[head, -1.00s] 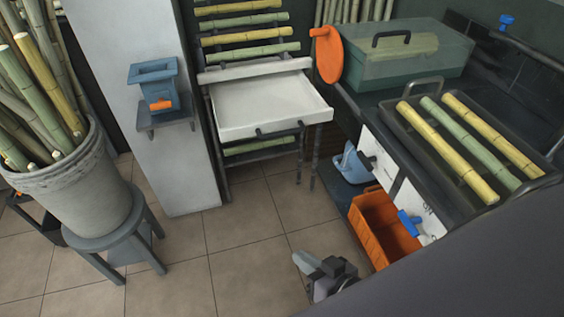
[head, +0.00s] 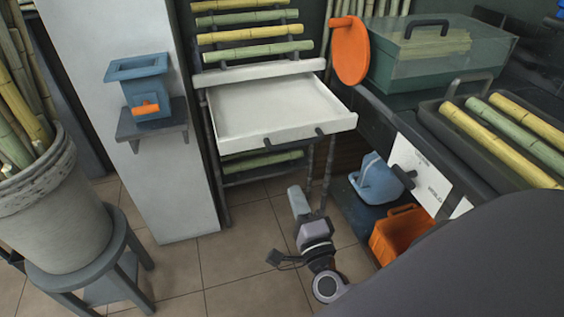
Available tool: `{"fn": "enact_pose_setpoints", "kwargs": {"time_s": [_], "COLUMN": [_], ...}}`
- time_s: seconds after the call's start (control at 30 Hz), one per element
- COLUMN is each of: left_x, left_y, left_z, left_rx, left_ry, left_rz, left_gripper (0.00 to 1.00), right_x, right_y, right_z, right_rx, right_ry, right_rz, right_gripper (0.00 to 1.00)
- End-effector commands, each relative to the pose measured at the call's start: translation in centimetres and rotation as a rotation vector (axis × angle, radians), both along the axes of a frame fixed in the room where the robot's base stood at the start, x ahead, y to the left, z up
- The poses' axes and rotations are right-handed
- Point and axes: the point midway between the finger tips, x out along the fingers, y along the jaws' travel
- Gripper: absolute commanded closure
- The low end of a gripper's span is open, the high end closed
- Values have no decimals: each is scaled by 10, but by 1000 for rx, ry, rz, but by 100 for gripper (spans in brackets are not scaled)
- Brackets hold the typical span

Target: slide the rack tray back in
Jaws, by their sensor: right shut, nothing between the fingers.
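The white rack tray (head: 275,112) is pulled out toward me from the dark rack (head: 215,180) at the top centre. It is empty, and its front wall carries a dark handle (head: 292,137). My right gripper (head: 295,192) is shut and empty. It is below and in front of the tray's front edge, apart from it in the picture, with its fingers pointing up toward the rack. My left gripper is out of view.
Cane stalks (head: 250,35) lie on the rack above the tray. A grey pillar (head: 185,215) with a blue box (head: 140,85) on a shelf stands left. A counter with an orange disc (head: 348,50) and teal case (head: 430,60) is right. An orange crate (head: 395,235) is below.

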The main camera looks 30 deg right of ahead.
Motion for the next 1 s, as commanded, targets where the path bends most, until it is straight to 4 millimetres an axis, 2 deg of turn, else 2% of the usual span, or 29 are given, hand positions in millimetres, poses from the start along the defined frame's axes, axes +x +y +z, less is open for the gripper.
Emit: {"fn": "enact_pose_setpoints", "kwargs": {"time_s": [0.03,0.2,0.5,0.7,1.0], "left_x": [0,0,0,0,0], "left_y": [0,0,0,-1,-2], "left_z": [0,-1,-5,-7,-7], "left_rx": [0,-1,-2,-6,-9], "left_ry": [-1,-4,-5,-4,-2], "left_rz": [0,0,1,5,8], "left_gripper": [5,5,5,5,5], "right_x": [11,41,85,98,101], "right_y": [-3,-10,-20,-24,-24], "right_z": [3,10,17,20,20], "right_rx": [-3,-3,-4,-4,-4], "right_ry": [-4,-4,-1,0,1], "right_rz": [0,0,0,0,1], "right_gripper": [100,100,100,100,100]}}
